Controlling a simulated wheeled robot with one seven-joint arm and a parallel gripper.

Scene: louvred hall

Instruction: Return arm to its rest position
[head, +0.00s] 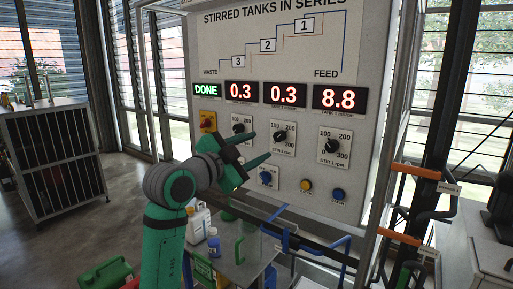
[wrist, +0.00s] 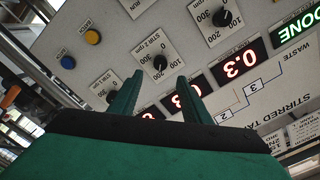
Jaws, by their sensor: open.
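My green arm rises in the lower middle of the head view, bent at a dark grey joint. My gripper (head: 262,148) is open and empty, in front of the control panel (head: 300,60). In the wrist view its two fingers (wrist: 157,98) stand apart, with panel face and red displays behind them. Whether a fingertip touches the panel I cannot tell. The panel has knobs, among them a right knob (head: 333,146) and a middle knob (head: 281,137). Its green display (head: 206,90) reads DONE, and red displays read 0.3, 0.3 and 8.8.
Below the panel, a low shelf (head: 240,272) holds a white jug (head: 198,225), a blue-capped bottle (head: 214,243) and green containers. Blue and orange tubes and a metal frame post (head: 385,130) stand at the right. A dark cabinet (head: 55,155) stands left, with open floor between.

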